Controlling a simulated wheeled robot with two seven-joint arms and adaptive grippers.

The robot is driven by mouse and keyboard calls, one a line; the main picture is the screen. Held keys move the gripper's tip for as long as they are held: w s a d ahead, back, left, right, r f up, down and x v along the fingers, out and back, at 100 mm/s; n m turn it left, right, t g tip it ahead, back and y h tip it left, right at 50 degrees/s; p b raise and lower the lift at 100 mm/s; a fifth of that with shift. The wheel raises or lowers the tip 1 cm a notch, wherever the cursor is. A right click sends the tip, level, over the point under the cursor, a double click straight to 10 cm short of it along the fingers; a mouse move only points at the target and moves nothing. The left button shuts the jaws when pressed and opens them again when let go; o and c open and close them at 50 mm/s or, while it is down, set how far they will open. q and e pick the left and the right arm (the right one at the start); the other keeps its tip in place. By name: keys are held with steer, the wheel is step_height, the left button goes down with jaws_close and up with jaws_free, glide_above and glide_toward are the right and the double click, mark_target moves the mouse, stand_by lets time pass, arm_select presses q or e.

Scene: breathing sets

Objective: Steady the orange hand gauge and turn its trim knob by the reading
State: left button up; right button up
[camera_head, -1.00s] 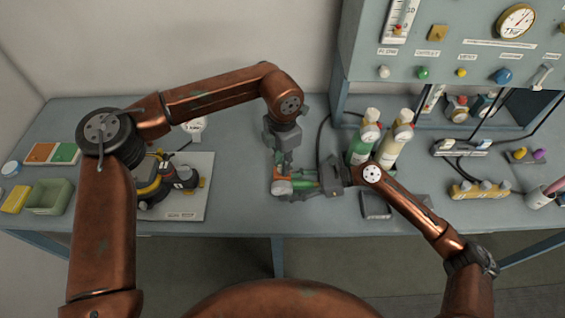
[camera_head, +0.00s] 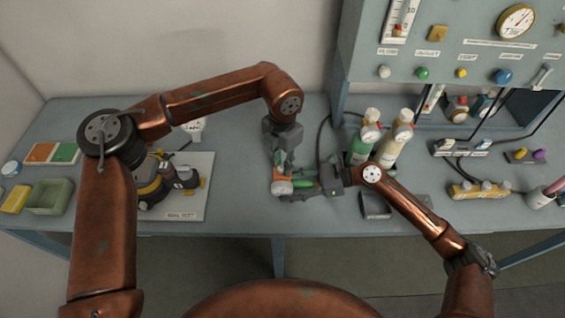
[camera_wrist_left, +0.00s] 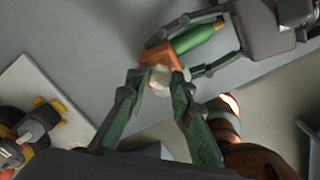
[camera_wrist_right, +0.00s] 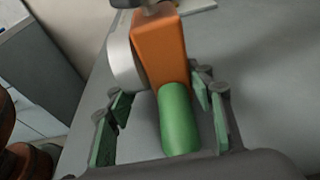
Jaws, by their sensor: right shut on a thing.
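The orange hand gauge (camera_wrist_right: 162,48) has an orange body, a round white-rimmed face seen edge-on, and a green handle (camera_wrist_right: 176,118). In the head view the gauge (camera_head: 283,174) is held over the front middle of the bench. My right gripper (camera_wrist_right: 165,115) is shut on the green handle, coming from the right. My left gripper (camera_wrist_left: 158,88) points down at the gauge, with its fingers on either side of a pale knob (camera_wrist_left: 160,80) on the orange body. The fingers look parted, with a small gap to the knob. The gauge's reading is not visible.
A pale mat (camera_head: 205,212) with black and yellow gear stands to the left. Green and cream bottles (camera_head: 362,143) stand just behind my right gripper. A dark rectangular item (camera_head: 376,206) lies below my right wrist. A grey panel (camera_head: 455,60) rises at the back right.

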mark_target(282, 167)
arm_select(q)
steer(key=o, duration=0.4)
step_height(282, 167, up, 12)
stand_by(0.6)
arm_select(e)
steer(key=o, duration=0.9)
steer(key=shift+o, duration=0.2)
